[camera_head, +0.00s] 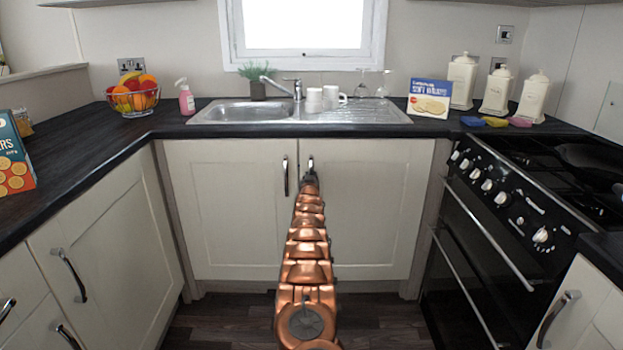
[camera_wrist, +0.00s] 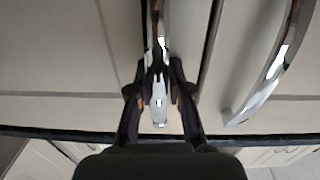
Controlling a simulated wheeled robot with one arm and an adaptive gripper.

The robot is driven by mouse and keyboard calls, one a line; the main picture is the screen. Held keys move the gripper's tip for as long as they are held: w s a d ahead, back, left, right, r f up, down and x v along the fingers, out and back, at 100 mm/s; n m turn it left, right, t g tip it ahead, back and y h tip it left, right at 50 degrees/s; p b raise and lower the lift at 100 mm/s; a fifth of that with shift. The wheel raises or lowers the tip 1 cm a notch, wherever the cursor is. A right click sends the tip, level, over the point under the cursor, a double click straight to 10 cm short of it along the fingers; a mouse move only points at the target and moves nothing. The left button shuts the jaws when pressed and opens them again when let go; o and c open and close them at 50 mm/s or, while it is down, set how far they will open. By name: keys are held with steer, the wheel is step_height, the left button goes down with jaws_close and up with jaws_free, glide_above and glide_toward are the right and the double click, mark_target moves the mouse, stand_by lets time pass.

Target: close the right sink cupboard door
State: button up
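The right sink cupboard door (camera_head: 385,210) is a cream panel under the sink. It looks flush or nearly flush with the left door (camera_head: 225,210); a dark gap shows between them in the wrist view, and I cannot tell if it stands slightly ajar. The right door's upright chrome handle (camera_head: 311,163) is at its upper left edge. My gripper (camera_head: 311,178) is at this handle. In the wrist view, its two dark fingers (camera_wrist: 159,85) lie close on either side of the handle (camera_wrist: 158,112) and look shut on it. The left door's handle (camera_wrist: 268,75) is beside it.
The dark worktop (camera_head: 160,129) overhangs the doors, with the sink (camera_head: 240,112) set in it. An oven (camera_head: 490,245) stands at right and a cupboard (camera_head: 110,250) at left. Open floor (camera_head: 230,320) lies in front.

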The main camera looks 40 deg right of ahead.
steer(key=shift+s, duration=0.15)
steer(key=shift+s+r, duration=0.1)
steer(key=shift+s, duration=0.05)
steer(key=v, duration=1.1)
steer(key=shift+a, duration=0.3)
stand_by(0.6)
steer(key=shift+s, duration=0.15)
steer(key=shift+a, duration=0.15)
stand_by(0.3)
